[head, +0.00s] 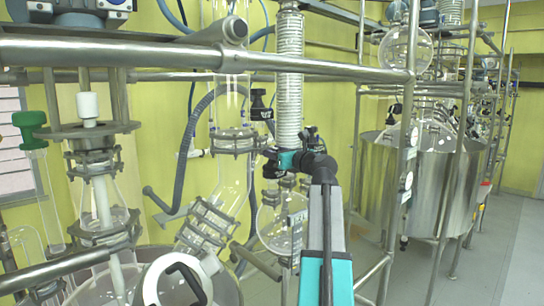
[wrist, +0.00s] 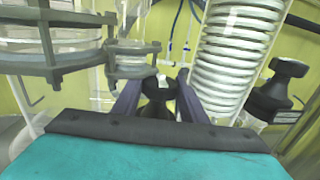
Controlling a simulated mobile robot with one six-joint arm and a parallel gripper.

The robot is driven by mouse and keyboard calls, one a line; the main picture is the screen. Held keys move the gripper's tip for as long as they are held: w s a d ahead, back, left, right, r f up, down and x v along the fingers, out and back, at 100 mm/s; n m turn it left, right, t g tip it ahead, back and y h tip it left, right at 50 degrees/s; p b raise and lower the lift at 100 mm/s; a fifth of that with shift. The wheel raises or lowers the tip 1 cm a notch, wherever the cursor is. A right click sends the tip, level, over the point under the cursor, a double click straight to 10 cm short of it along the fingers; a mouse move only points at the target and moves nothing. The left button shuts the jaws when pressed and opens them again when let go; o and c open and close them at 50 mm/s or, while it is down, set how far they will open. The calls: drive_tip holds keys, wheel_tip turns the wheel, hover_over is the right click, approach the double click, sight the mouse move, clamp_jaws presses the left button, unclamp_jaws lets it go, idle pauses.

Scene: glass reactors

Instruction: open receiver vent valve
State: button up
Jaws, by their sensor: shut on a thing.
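A black valve handle (wrist: 158,100) stands between the two dark fingers of my gripper (wrist: 157,84) in the wrist view. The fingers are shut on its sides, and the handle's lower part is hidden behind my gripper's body. The held handle is too small and covered there to make out clearly. I cannot tell from these frames how far the valve is turned.
A second black valve handle (wrist: 285,78) stands to the right of the ribbed hose in the wrist view. Clamped glass flanges (wrist: 70,60) are close on the left. Steel rails (head: 180,55) cross the head view. Open floor (head: 500,240) lies at right.

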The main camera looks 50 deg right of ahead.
drive_tip(key=shift+d+n+y+b, duration=0.1)
drive_tip(key=shift+n+y+b, duration=0.2)
drive_tip(key=shift+n+y, duration=0.85)
drive_tip(key=shift+d+n+y+b, duration=0.1)
drive_tip(key=shift+n+y+b, duration=0.4)
drive_tip(key=shift+y, duration=1.15)
drive_tip(key=shift+a+r+n+g+y+p, duration=0.1)
drive_tip(key=shift+n+g+y+p, duration=0.5)
drive_tip(key=shift+n+y, duration=1.4)
drive_tip(key=shift+y, duration=0.7)
drive_tip(key=shift+a, duration=0.1)
drive_tip(key=o, duration=0.9)
drive_tip(key=shift+c, duration=0.2)
drive_tip(key=shift+a+m+h+p, duration=0.15)
drive_tip(key=shift+m+h+p, duration=0.25)
drive_tip(key=shift+p, duration=0.1)
drive_tip(key=shift+s+t+h, duration=0.1)
drive_tip(key=shift+t+h, duration=0.2)
